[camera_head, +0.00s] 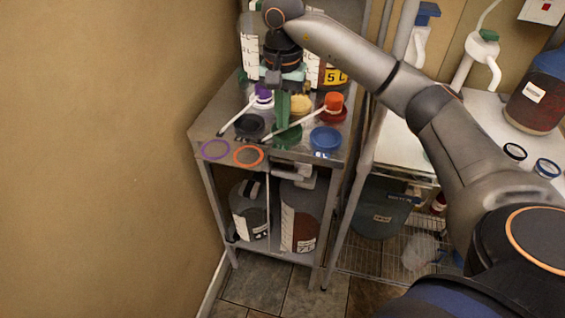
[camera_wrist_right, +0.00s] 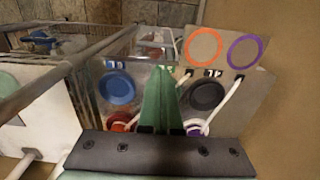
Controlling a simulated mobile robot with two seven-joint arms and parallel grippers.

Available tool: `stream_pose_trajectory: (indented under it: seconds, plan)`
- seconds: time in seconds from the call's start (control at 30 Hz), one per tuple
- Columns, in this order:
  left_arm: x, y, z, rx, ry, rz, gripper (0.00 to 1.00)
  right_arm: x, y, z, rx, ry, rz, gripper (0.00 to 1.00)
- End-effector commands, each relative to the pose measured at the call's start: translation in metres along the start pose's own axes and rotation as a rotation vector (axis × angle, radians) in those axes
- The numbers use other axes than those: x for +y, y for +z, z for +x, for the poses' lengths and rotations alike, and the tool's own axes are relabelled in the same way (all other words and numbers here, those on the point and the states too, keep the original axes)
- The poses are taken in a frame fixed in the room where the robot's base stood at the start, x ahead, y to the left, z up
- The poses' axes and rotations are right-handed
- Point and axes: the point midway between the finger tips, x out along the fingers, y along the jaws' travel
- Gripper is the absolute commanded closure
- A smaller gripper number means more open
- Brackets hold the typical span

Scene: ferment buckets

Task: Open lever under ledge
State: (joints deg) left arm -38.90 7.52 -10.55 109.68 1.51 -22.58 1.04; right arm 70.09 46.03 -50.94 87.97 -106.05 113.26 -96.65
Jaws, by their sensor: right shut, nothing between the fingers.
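My right gripper (camera_head: 283,116) points down over the metal ledge, its green fingers closed together and empty. The fingers also show in the wrist view (camera_wrist_right: 160,88), between the blue and black round lids. In the head view a grey lever-like fitting (camera_head: 293,172) sits under the front edge of the ledge (camera_head: 200,132), below and in front of the gripper. Its exact shape and its open or closed position are hard to tell. The gripper looks apart from it. My left gripper is not in view.
On the ledge are a black lid (camera_head: 249,126), a blue lid (camera_head: 326,139), purple and orange rings (camera_head: 215,149), and white tubes. Large bottles (camera_head: 301,222) stand on the lower shelf. A metal post (camera_head: 365,150) stands right of the ledge. A wall (camera_head: 100,150) fills the left.

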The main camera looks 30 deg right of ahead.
Motion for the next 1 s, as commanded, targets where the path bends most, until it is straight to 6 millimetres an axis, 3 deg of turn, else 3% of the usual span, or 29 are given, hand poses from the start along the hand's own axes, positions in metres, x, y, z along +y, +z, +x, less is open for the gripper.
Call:
stream_pose_trajectory:
  seconds: [0.27, 0.43, 1.0]
  plan:
    - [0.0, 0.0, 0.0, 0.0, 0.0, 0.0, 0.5, 0.0, 0.001, 0.001, -0.002, 0.0, 0.0, 1.0]
    - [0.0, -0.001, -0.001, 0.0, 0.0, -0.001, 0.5, 0.0, 0.001, 0.014, -0.005, 0.002, 0.001, 1.0]
    - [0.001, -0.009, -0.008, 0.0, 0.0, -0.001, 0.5, 0.0, 0.002, 0.123, -0.007, 0.001, 0.001, 1.0]
